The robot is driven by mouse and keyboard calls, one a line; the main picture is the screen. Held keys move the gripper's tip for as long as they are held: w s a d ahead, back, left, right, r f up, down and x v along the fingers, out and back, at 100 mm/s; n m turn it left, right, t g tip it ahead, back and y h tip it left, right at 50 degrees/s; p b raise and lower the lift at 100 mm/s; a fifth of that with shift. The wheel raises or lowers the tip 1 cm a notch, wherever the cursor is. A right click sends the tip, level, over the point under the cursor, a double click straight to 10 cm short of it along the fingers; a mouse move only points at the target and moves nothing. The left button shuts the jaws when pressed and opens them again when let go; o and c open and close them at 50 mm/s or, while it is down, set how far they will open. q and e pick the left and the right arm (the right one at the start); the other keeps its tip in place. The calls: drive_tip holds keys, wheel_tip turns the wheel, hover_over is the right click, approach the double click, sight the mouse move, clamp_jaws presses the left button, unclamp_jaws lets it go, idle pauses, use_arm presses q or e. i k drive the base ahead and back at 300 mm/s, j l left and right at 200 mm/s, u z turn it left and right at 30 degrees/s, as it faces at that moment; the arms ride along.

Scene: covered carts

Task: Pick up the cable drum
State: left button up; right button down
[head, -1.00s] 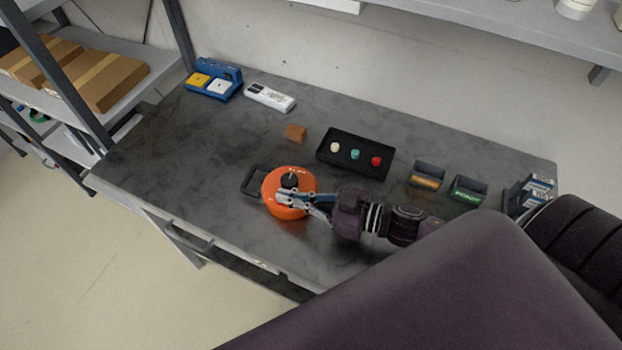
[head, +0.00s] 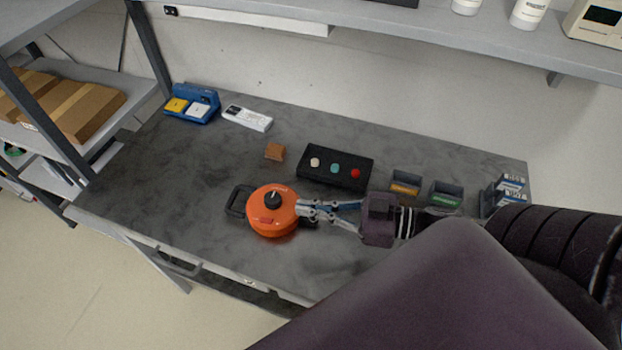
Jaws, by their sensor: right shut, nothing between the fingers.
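The cable drum (head: 272,220) is an orange round reel with a black knob on top and a black handle on its left side. It rests on the dark grey bench in the head view. My right gripper (head: 300,208) is at the drum's right edge, with its fingers pointing left. Its fingers are shut with nothing between them, and the tips overlap the drum's rim in the picture. I cannot tell whether they touch it. My left gripper is not in view.
On the bench (head: 160,210) stand a black box with three coloured buttons (head: 345,180), a brown block (head: 275,152), a blue device (head: 192,103), a white device (head: 247,118) and small bins (head: 405,185) at the right. The bench's left part is clear.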

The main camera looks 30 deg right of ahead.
sight(264, 207)
drive_tip(key=k, duration=1.5)
